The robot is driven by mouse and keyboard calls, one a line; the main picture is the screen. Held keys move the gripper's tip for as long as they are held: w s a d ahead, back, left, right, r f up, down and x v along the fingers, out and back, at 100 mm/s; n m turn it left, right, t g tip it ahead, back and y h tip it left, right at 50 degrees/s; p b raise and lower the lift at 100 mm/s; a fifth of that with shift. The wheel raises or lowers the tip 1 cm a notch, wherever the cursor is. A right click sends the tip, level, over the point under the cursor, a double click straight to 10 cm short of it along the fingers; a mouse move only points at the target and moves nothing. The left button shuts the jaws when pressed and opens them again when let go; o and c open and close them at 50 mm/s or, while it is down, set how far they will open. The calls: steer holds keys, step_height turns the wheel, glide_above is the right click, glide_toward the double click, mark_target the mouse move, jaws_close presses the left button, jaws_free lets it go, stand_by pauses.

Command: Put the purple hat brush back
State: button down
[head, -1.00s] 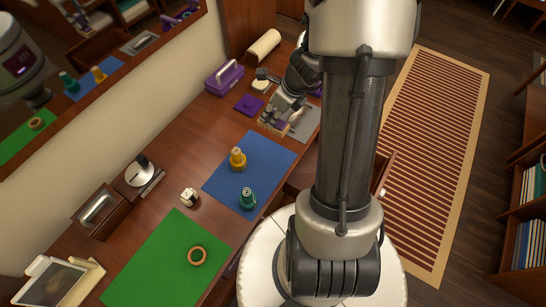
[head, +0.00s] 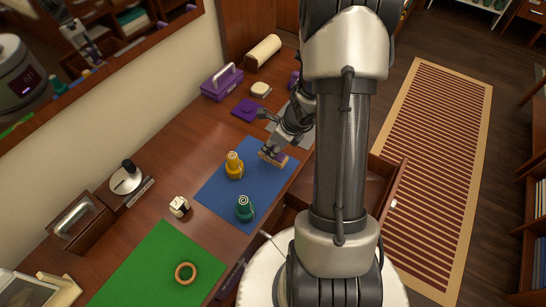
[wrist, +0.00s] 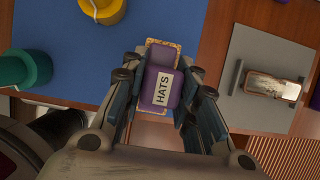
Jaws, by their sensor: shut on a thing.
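The purple hat brush (wrist: 162,88), labelled HATS, has a purple back and a tan bristle edge. My gripper (wrist: 163,95) is shut on it, with a finger on either side. In the head view the brush (head: 272,157) hangs below my gripper (head: 277,149) at the far right corner of the blue mat (head: 215,187). I cannot tell its exact height above the table. A purple square mat (head: 247,109) lies farther back.
A yellow object (head: 234,166) and a green one (head: 244,208) stand on the blue mat. A purple box with a handle (head: 222,84), a tan roll (head: 263,51) and a green mat (head: 145,270) are on the table. An open drawer (head: 385,188) juts out at the right.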

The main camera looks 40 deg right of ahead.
steer(key=shift+f+b, duration=1.15)
steer(key=shift+f, duration=0.65)
steer(key=shift+f+b, duration=0.35)
steer(key=c, duration=1.2)
jaws_free()
steer(key=shift+r, duration=0.1)
steer(key=shift+c, duration=0.2)
steer(key=shift+s+r+p, duration=0.1)
steer(key=shift+r+p, duration=0.35)
steer(key=shift+p, duration=0.1)
steer(key=p+v, duration=0.9)
steer(key=v, duration=0.7)
steer(key=shift+s+a+r, duration=0.15)
steer(key=shift+s+r, duration=0.05)
steer(key=shift+r, duration=0.05)
